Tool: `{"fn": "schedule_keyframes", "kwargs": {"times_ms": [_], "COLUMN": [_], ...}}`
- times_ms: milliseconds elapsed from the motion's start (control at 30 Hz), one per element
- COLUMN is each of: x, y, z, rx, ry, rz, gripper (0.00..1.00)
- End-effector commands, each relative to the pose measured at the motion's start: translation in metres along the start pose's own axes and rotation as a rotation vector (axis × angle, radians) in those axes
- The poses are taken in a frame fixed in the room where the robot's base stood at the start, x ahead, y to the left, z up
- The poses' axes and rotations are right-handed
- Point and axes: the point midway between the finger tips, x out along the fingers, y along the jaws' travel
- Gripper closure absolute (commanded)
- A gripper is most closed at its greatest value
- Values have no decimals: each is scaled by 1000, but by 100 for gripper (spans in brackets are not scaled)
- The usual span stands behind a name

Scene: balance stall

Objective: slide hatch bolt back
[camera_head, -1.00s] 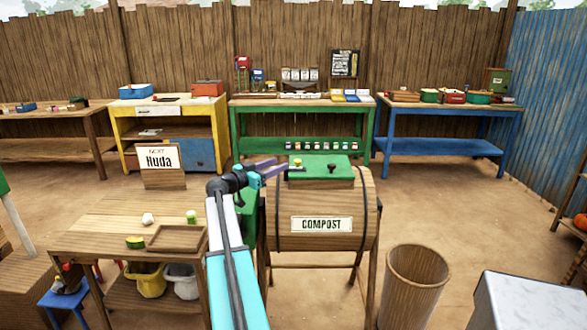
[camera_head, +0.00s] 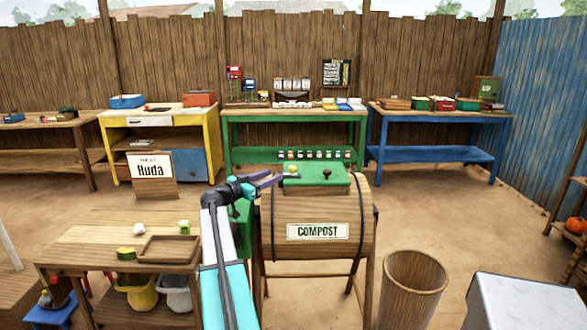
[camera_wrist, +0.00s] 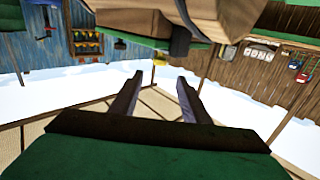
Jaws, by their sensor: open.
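The wooden compost barrel (camera_head: 345,215) stands on a frame, with a green hatch (camera_head: 312,182) on top. A yellow knob (camera_head: 293,168), probably the bolt's, stands at the hatch's left part. A dark knob (camera_head: 327,174) stands farther right. My gripper (camera_head: 275,180) is at the hatch's left edge, beside the yellow knob. In the wrist view my gripper (camera_wrist: 158,86) is open and empty. The bolt's bar cannot be made out.
A wooden table (camera_head: 90,235) with a tray (camera_head: 168,249) stands left of my arm. A wooden bin (camera_head: 413,285) is at the barrel's lower right, and a pale block (camera_head: 530,300) is at the right front. Open ground lies behind the barrel.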

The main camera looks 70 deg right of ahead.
Motion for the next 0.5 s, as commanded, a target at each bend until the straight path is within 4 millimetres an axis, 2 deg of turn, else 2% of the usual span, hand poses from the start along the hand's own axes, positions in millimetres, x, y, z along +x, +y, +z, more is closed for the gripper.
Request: {"fn": "schedule_keyframes", "kwargs": {"times_ms": [500], "x": [74], "y": [1], "z": [-2], "rx": [0], "ry": [0], "rz": [4], "gripper": [58]}}
